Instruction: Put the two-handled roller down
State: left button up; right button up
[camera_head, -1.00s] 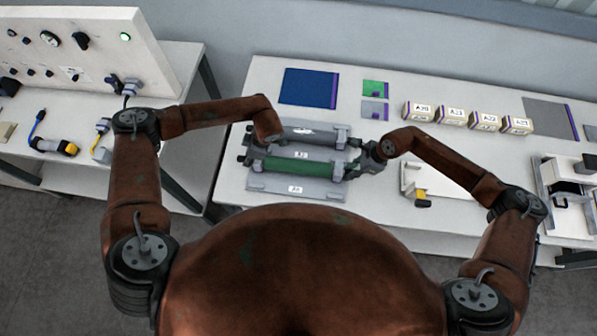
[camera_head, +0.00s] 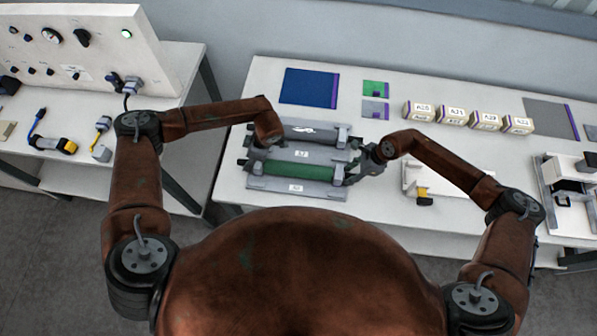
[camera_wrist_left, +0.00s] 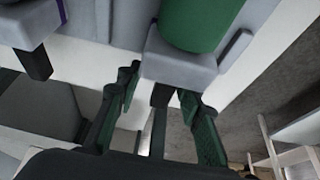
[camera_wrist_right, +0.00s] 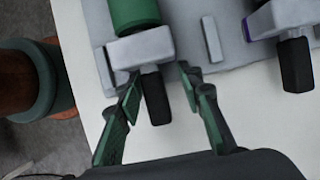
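The two-handled roller (camera_head: 298,171) is green and lies level in the front grey cradle (camera_head: 296,188) on the table. Its ends rest at grey end blocks, and a dark handle sticks out past each. In the left wrist view one handle (camera_wrist_left: 161,95) lies between the spread fingers of my left gripper (camera_wrist_left: 157,90), with gaps beside it. In the right wrist view the other handle (camera_wrist_right: 155,98) lies between the spread fingers of my right gripper (camera_wrist_right: 160,85), also apart from them. In the head view my left gripper is mostly hidden behind its arm.
A second, grey roller (camera_head: 310,131) lies in the cradle just behind. A blue sheet (camera_head: 305,87), green and grey squares, and several labelled boxes (camera_head: 453,116) stand farther back. A white device (camera_head: 415,178) sits to the right. A control panel (camera_head: 85,50) stands on the left table.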

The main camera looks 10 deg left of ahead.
pick_arm(q)
jog(key=v, duration=1.1)
jog(key=shift+r, duration=0.3)
pick_arm(e)
jog(key=shift+r, duration=0.1)
jog(key=v, duration=1.2)
